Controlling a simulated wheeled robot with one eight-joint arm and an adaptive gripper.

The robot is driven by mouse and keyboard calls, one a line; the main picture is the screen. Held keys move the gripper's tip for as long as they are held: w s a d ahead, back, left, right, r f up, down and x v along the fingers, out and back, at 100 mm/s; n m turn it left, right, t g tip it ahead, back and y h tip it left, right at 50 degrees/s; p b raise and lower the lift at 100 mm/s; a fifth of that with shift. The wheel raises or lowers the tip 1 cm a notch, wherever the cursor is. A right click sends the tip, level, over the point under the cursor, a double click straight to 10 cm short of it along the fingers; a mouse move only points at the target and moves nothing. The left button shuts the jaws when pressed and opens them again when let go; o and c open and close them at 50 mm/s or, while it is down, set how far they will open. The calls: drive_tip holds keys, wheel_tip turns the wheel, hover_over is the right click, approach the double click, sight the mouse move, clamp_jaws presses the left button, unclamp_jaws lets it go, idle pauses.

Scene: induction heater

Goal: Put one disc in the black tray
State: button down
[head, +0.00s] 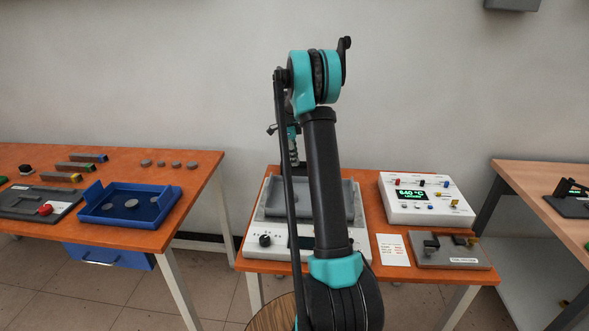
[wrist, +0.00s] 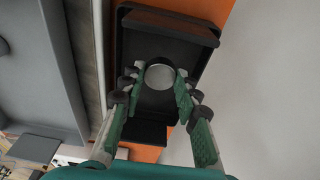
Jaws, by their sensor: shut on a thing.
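In the wrist view my gripper (wrist: 160,82) has its two green fingers closed on either side of a round silver-grey disc (wrist: 159,73). The disc appears over the black tray (wrist: 165,20), which has a raised dark rim and lies on an orange surface. I cannot tell how high the disc is above the tray floor. In the head view my arm hides the fingers, the held disc and any clear sight of the black tray. Several loose grey discs (head: 176,165) lie in a row on the left table.
A blue tray (head: 90,213) with discs stands on the left table (head: 205,180). On the middle table are a grey tray (head: 270,200) on a white unit (head: 265,245), a white control box (head: 425,205) reading 640 °C, and a grey fixture (head: 450,255).

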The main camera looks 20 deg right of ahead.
sight(294, 174)
drive_tip(key=shift+f, duration=2.6)
drive_tip(key=c, duration=1.1)
unclamp_jaws()
drive_tip(key=shift+f, duration=0.15)
drive_tip(key=r, duration=0.4)
drive_tip(key=a+r, duration=0.1)
drive_tip(key=r, duration=0.7)
drive_tip(key=shift+w+a+r, duration=0.15)
drive_tip(key=shift+w+a, duration=0.2)
